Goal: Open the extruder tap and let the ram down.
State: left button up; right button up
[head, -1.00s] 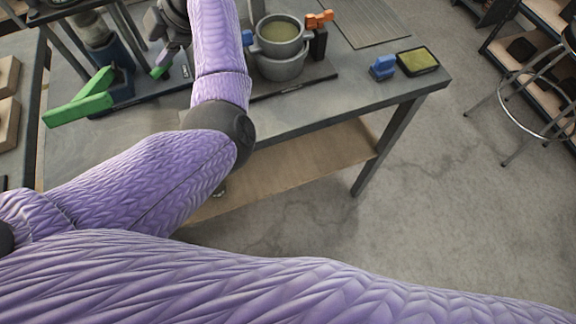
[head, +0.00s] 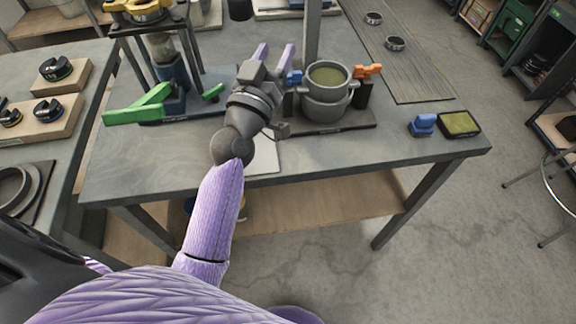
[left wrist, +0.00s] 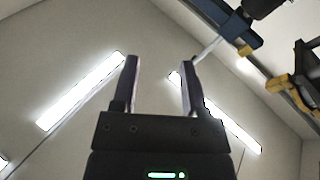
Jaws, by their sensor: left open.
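A grey pot-like vessel (head: 326,103) stands on a dark base plate on the workbench. A blue handle (head: 294,77) is at its left and an orange handle (head: 367,71) at its right. To the left is a dark stand with a long green lever (head: 138,107) and a small green handle (head: 213,92). I cannot tell for sure which part is the extruder tap or the ram. My left gripper (head: 275,56) is open and empty, fingers pointing up, left of the vessel. In the left wrist view it (left wrist: 158,85) shows two parted fingers against the ceiling. My right gripper is not in view.
An upright post (head: 312,30) rises behind the vessel. A blue block (head: 423,125) and a tray with a yellow-green pad (head: 460,123) lie at the bench's right end. Yellow parts (head: 140,10) top the left stand. The bench (head: 385,151) is bare along its front right.

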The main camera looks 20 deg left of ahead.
pick_arm(q)
jog(key=s+d+f+m+g+h, duration=0.2)
jog(key=s+f+g, duration=0.3)
jog(key=f, duration=0.3)
jog(key=s+d+f+m+g+h, duration=0.2)
jog(key=s+d+f+m+g, duration=0.1)
jog(key=s+d+f+g, duration=0.2)
notch_tip(320, 180, down, 3)
jog(key=shift+s+d+r+m+g, duration=0.2)
jog(key=shift+s+m+g, duration=0.25)
jog(key=shift+s, duration=0.5)
